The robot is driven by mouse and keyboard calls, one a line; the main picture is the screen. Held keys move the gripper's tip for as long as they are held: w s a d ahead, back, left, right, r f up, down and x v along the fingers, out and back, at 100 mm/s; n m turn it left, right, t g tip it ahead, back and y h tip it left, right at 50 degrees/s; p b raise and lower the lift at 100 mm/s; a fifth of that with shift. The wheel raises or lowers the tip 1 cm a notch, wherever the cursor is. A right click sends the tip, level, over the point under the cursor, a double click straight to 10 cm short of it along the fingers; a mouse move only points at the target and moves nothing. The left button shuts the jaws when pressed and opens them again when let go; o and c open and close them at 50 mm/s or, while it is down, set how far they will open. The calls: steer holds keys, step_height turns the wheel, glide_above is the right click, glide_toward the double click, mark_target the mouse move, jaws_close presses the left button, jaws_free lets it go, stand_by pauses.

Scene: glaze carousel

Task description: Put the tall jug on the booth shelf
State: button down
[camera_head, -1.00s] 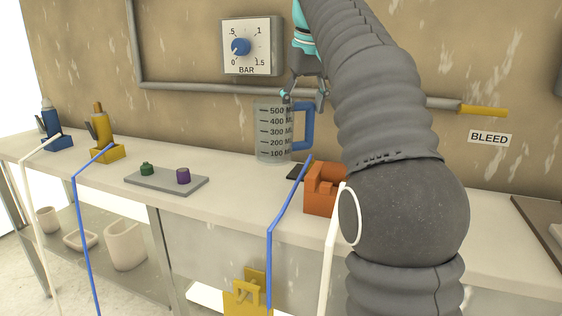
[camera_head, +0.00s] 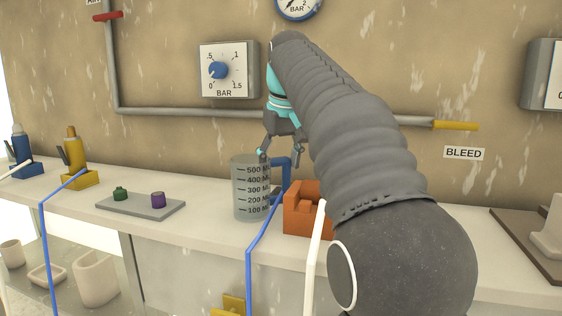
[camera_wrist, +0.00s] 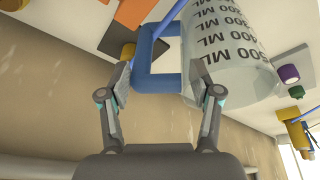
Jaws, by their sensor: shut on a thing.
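The tall jug (camera_head: 250,190) is a clear grey cylinder with black ML marks and a blue handle (camera_head: 285,170). It looks upright in the head view, over the white counter; I cannot tell whether its base touches the counter. My gripper (camera_head: 279,158) is above and at the handle side. In the wrist view my gripper (camera_wrist: 162,80) has its fingers on both sides of the blue handle, shut on it, with the jug body (camera_wrist: 232,45) to the right. A blue hose passes in front of the handle's lower part in the head view. I cannot identify the booth shelf.
An orange block (camera_head: 302,222) stands close right of the jug. A grey plate (camera_head: 120,209) with a green and a purple piece lies left. Blue (camera_head: 47,240) and white hoses hang in front. Yellow and blue bottles stand farther left. A wall pipe (camera_head: 190,112) runs behind.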

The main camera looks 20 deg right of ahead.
steer(key=shift+c, duration=1.1)
jaws_free()
steer(key=p+v, duration=0.5)
steer(key=v, duration=0.7)
steer(key=shift+s, duration=0.15)
